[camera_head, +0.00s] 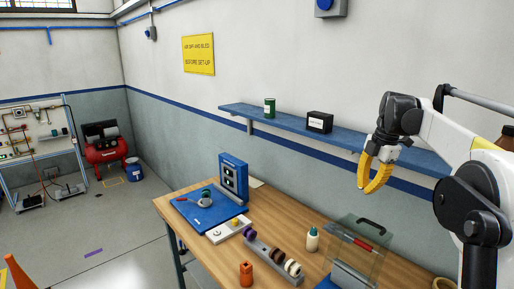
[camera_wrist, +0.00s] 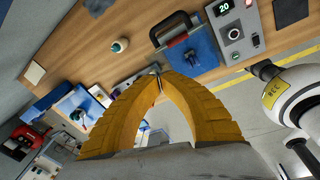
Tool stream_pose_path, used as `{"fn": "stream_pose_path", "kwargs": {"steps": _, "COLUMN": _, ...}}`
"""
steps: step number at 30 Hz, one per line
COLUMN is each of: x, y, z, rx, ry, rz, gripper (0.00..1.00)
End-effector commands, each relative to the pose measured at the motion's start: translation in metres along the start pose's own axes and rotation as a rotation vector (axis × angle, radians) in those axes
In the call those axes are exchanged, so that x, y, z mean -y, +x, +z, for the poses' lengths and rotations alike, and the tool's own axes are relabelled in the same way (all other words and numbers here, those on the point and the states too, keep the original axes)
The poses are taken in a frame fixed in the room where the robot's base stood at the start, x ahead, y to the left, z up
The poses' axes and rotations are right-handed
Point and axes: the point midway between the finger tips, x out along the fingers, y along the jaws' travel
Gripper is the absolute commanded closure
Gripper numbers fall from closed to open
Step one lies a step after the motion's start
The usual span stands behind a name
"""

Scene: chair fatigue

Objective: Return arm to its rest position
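My arm (camera_head: 445,135) is raised at the right of the head view, reaching left from the right edge. My gripper (camera_head: 368,188) has yellow fingers that point down, in front of the wall and the blue shelf and above the workbench. In the wrist view my gripper (camera_wrist: 156,72) shows its two fingers curving together until the tips meet. Nothing shows held between them.
A wooden workbench (camera_head: 216,258) stands below, with a blue board (camera_head: 205,213), a white bottle (camera_head: 312,239), an orange part (camera_head: 246,272) and a clear case with a dark handle (camera_head: 355,240). A blue wall shelf (camera_head: 285,122) runs behind my gripper, holding a green can (camera_head: 269,107) and black box (camera_head: 319,122).

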Motion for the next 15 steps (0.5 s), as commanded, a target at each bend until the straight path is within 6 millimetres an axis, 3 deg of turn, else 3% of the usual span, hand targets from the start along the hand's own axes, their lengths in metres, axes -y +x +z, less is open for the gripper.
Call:
{"fn": "stream_pose_path", "kwargs": {"steps": 8, "x": 0.065, "y": 0.034, "z": -0.1, "rx": 0.076, "ry": 0.568, "rz": 0.153, "gripper": 1.0}}
{"fn": "stream_pose_path", "kwargs": {"steps": 15, "x": 0.148, "y": 0.095, "z": -0.173, "rx": 0.032, "ry": 1.078, "rz": 0.334, "gripper": 1.0}}
